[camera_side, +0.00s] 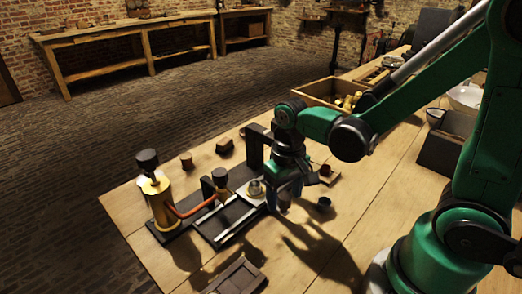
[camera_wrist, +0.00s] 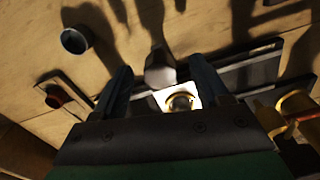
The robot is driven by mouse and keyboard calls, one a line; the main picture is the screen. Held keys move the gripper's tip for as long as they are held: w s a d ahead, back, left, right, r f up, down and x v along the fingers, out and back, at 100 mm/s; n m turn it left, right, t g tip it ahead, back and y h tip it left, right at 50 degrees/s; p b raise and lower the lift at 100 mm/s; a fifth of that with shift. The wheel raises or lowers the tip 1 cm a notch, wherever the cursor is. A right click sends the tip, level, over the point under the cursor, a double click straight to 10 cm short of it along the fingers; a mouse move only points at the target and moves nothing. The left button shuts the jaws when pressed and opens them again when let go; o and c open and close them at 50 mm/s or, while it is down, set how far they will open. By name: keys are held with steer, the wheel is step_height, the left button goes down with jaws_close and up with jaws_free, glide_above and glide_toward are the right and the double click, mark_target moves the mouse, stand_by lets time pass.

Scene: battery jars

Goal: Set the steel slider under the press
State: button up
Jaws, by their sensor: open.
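The steel slider (camera_side: 255,190) is a small bright plate carrying a round brass-ringed cup, on a dark track base (camera_side: 232,219). In the wrist view the slider (camera_wrist: 170,98) lies just in front of my gripper's palm, between the fingers. A rounded grey knob (camera_wrist: 160,77) stands beside it; I cannot tell whether they are joined. My gripper (camera_side: 285,198) points down at the right end of the track, its fingers open on either side of the knob (camera_wrist: 160,68). A dark upright (camera_side: 255,146), perhaps the press, stands behind the gripper, partly hidden.
A brass cylinder with a black knob (camera_side: 160,205) and red hose stands at the track's left end. A wooden crate (camera_side: 316,92) stands behind.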

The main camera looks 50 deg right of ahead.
jaws_close()
stand_by(1.4)
